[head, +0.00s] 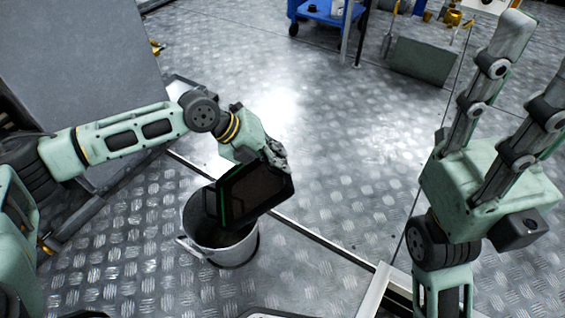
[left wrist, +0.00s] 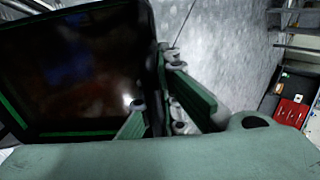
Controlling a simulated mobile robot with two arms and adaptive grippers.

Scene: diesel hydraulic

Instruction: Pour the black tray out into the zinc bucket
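The black tray (head: 256,193) is tilted steeply above the zinc bucket (head: 245,247), with its lower left corner over the bucket's mouth. My left gripper (head: 277,156) is shut on the tray's upper edge. In the left wrist view the tray (left wrist: 70,75) fills the left side, and the fingers of my left gripper (left wrist: 160,90) close on its rim. The tray's inside looks dark and brownish; I cannot tell whether anything is in it. The bucket stands upright on the floor, its inside partly hidden by the tray. My right gripper (head: 530,75) is open and empty, raised at the right.
A grey-green box (head: 421,61) and a blue cart (head: 322,12) stand at the back. A grey cabinet (head: 75,80) is at the left. A low metal strip (head: 330,250) crosses the floor beside the bucket. The tread-plate floor (head: 350,150) in the middle is clear.

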